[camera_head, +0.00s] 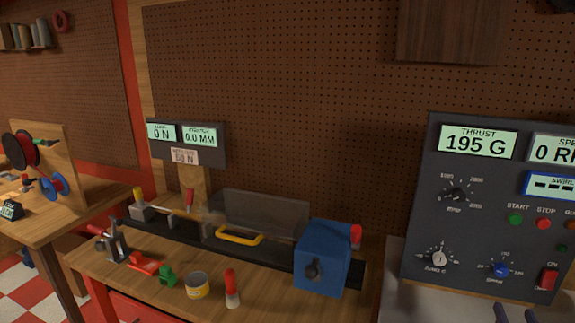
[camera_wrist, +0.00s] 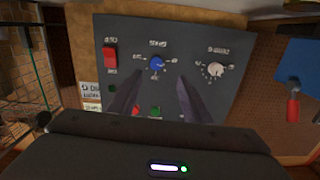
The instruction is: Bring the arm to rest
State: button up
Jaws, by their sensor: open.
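My gripper (camera_head: 515,314) shows only as two dark fingertips at the bottom edge of the head view, in front of and below the control panel (camera_head: 480,260). In the wrist view my gripper (camera_wrist: 158,88) is open and empty, its two dark fingers spread and pointing at the panel. The blue knob (camera_wrist: 157,64) appears between the finger ends, with the panel turned upside down. In the head view the fingertips are apart from the blue knob (camera_head: 500,270). The rest of my arm is out of the head view.
The panel carries a thrust display (camera_head: 478,141) reading 195 G, a red switch (camera_head: 548,279) and a white knob (camera_head: 439,258). A wooden bench (camera_head: 200,312) on the left holds a blue box (camera_head: 322,255), a yellow tin (camera_head: 198,286) and tools.

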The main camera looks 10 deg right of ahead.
jog(key=w+a+r+n+g+y, duration=0.1)
jog(key=w+a+r+g+y, duration=0.1)
jog(key=w+a, duration=0.45)
jog(key=w+a+r+n+g+y, duration=0.1)
jog(key=w+a+r+n+g, duration=0.2)
jog(key=a, duration=0.7)
jog(key=s+a+n+g+y, duration=0.1)
jog(key=s+a, duration=0.3)
jog(key=a, duration=0.4)
jog(key=s+a+r+g+y, duration=0.1)
jog(key=s+a+g+y, duration=0.1)
jog(key=a, duration=0.7)
jog(key=s+a+n+g+y, duration=0.1)
jog(key=s+a+y, duration=0.2)
jog(key=s+a, duration=0.3)
jog(key=a, duration=0.3)
jog(key=shift+r+n, duration=0.2)
jog(key=shift+n, duration=0.1)
jog(key=shift+d, duration=0.1)
